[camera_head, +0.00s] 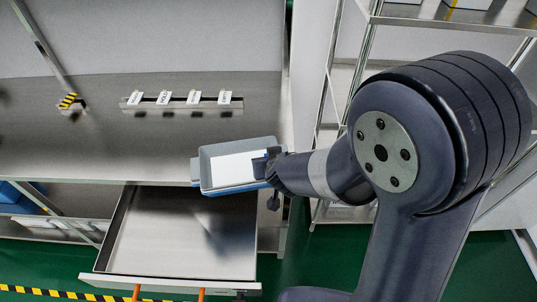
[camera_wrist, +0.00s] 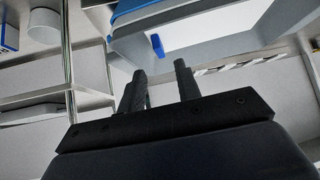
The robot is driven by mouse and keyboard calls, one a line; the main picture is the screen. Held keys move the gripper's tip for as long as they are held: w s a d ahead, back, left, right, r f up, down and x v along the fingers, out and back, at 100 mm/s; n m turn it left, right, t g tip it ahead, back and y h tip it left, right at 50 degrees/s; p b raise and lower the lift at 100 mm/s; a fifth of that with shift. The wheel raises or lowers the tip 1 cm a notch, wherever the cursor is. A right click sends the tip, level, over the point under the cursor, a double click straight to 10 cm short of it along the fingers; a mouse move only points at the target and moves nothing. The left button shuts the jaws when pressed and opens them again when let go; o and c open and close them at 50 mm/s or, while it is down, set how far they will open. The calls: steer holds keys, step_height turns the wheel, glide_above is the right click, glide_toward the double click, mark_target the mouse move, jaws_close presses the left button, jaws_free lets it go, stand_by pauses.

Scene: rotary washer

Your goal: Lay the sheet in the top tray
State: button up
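A grey tray with a blue outside (camera_head: 222,190) shows in the middle of the head view, over the back right of an open metal drawer (camera_head: 180,235). A flat white surface, apparently the sheet (camera_head: 233,170), fills much of it. My gripper (camera_head: 266,166) is at the tray's right side and covers part of it. In the wrist view the two dark fingers (camera_wrist: 160,82) stand apart with a gap and nothing visible between them. Beyond them are the tray's grey wall (camera_wrist: 130,42), a white surface (camera_wrist: 215,35) and a small blue tab (camera_wrist: 157,45). Contact cannot be told.
A steel panel with several white-labelled hooks (camera_head: 180,101) stands behind. A metal shelf rack (camera_head: 335,90) is at the right. A blue bin (camera_head: 15,195) sits low at the left. Green floor (camera_head: 330,250) with a yellow-black strip (camera_head: 50,292) shows at the front.

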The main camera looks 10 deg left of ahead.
steer(key=p+v, duration=0.2)
steer(key=v, duration=0.3)
steer(key=shift+s+d+r, duration=0.1)
steer(key=shift+s+r, duration=0.05)
steer(key=shift+s, duration=0.05)
stand_by(0.4)
